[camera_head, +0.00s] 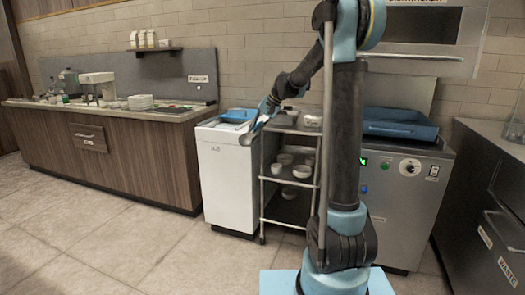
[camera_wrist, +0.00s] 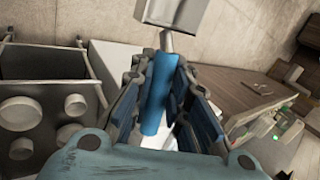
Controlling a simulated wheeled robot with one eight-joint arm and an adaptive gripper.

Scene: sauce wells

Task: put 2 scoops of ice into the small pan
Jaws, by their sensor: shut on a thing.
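My gripper (camera_wrist: 160,100) is shut on the blue handle (camera_wrist: 156,95) of a scoop. The scoop's grey metal head (camera_wrist: 185,14) points away from my gripper in the wrist view; whether ice is in it cannot be told. In the head view my gripper (camera_head: 266,108) is over the right side of the white ice bin (camera_head: 227,180), and the scoop head (camera_head: 247,138) shows at the bin's front right edge. A small metal pan (camera_head: 311,120) appears to stand on top of the rack, right of my gripper. Its contents are hidden.
The open rack (camera_head: 291,128) right of the bin holds several white bowls (camera_head: 302,171). A wooden counter (camera_head: 120,150) with dishes is at left. The floor in front is clear.

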